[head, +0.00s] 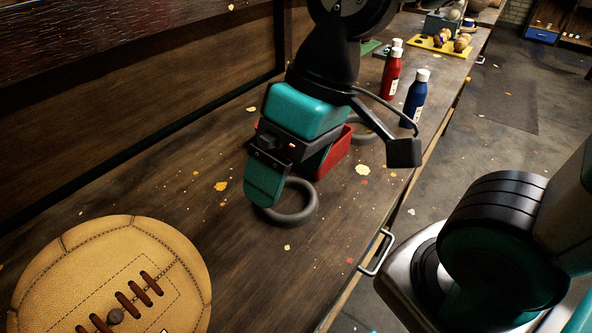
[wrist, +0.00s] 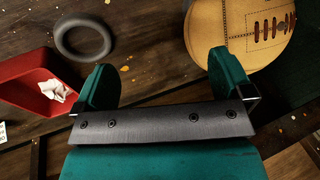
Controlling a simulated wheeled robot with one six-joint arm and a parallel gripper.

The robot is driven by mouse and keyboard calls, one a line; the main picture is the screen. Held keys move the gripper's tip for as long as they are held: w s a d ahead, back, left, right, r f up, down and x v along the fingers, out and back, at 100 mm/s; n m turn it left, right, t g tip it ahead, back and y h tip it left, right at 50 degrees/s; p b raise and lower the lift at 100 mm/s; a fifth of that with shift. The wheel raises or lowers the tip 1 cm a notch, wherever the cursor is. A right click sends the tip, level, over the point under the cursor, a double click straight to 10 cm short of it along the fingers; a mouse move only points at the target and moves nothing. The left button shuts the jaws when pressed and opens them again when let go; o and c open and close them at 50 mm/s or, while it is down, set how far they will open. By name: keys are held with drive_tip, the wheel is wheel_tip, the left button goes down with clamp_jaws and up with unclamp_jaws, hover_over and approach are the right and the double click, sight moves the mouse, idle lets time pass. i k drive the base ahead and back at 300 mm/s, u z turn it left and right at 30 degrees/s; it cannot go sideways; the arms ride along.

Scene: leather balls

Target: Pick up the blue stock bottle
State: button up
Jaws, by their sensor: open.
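The blue stock bottle (head: 414,100) stands upright on the workbench near its right edge, with a white cap. It is beyond my gripper in the head view, and my arm's dark parts overlap its lower left side. I do not see it in the wrist view. My gripper (head: 285,182) hangs over the middle of the bench, nearer than the bottle and to its left. In the wrist view its two teal fingers (wrist: 165,82) are spread wide with nothing between them.
A red bin (head: 336,158) with white scraps (wrist: 57,90) inside and a grey ring (head: 291,212) lie by my gripper. A red bottle (head: 391,78) stands beside the blue one. A leather ball (head: 112,270) sits front left. A yellow rack (head: 428,43) is farther back.

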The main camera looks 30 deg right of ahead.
sight(417, 91)
drive_tip(key=z, duration=0.7)
drive_tip(key=k, duration=1.25)
drive_tip(key=z, duration=0.35)
drive_tip(key=i, duration=1.7)
drive_tip(key=u, duration=0.75)
